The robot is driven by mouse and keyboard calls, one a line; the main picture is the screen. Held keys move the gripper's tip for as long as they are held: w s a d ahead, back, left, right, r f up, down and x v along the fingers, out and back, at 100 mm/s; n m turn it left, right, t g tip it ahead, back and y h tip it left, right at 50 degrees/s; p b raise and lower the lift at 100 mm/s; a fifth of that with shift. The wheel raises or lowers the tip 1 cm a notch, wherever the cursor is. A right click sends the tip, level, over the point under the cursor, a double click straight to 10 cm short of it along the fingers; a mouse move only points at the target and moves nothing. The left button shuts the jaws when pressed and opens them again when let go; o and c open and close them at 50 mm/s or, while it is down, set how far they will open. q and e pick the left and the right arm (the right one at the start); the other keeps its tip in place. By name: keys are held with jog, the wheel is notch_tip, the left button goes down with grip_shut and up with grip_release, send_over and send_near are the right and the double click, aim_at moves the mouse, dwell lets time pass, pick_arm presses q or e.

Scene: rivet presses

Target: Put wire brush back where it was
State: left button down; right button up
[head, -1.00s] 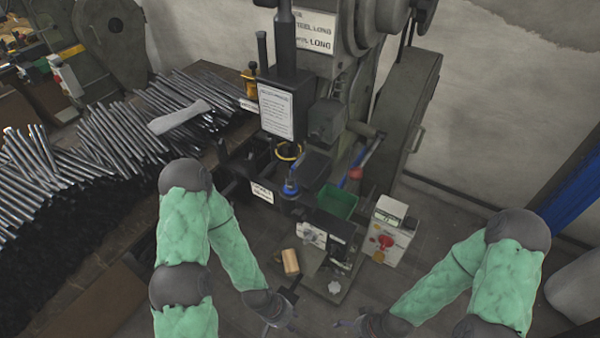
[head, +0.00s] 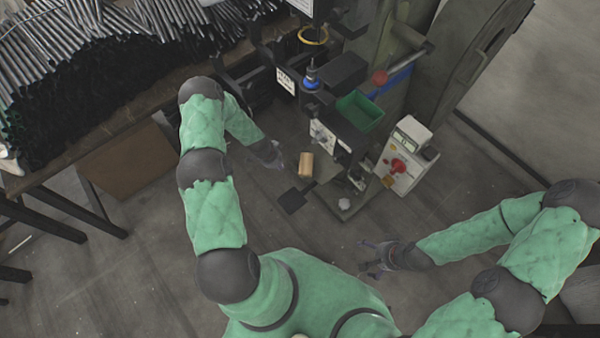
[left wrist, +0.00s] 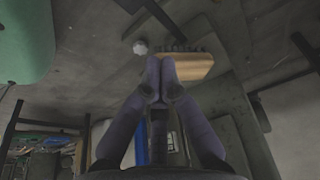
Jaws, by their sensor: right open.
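The wire brush (head: 306,164) has a pale wooden block and lies on a grey surface at the foot of the press, just right of my left gripper (head: 280,163). In the left wrist view, the brush (left wrist: 192,68) shows dark bristles along one edge. My left gripper's two fingers (left wrist: 160,62) meet at the tips and overlap the near end of the brush in the picture. I see no brush between them; whether they touch it I cannot tell. My right gripper (head: 374,262) is open and empty, low and to the right, away from the brush.
The press carries a green tray (head: 360,111) and a control box with a red knob (head: 398,165). A white knob (head: 344,203) sits low, right of the brush. A table of metal rods (head: 90,45) stands at left.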

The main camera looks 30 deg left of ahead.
aim_at(306, 165)
pick_arm(q)
jog(key=w+d+f+b, duration=0.2)
jog(key=w+f, duration=0.3)
jog(key=f, duration=0.4)
jog(key=shift+w+d+f+b, duration=0.35)
jog(key=shift+d, duration=0.45)
